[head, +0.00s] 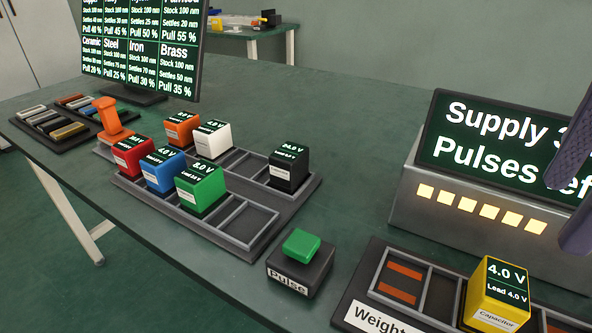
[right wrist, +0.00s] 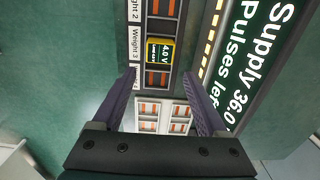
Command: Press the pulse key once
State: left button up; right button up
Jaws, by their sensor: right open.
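The pulse key is a green button (head: 301,244) on a dark box labelled "Pulse" (head: 288,281), on the table in the lower middle of the head view. The button stands raised on its box, with nothing touching it. My right gripper (head: 576,192) is at the right edge of the head view, partly cut off, in front of the supply display and well right of the key. In the right wrist view its two purple fingers (right wrist: 160,82) are spread apart and empty. I cannot make out the pulse key there. My left gripper is out of view.
A yellow 4.0 V capacitor block (head: 498,291) sits in the weight tray (head: 440,260), right of the key. The supply display (head: 505,150) stands behind it. A grey rack (head: 248,222) with coloured blocks lies left of the key. A black screen (head: 140,50) stands farther back.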

grip_shut()
dwell(0.4)
dwell(0.9)
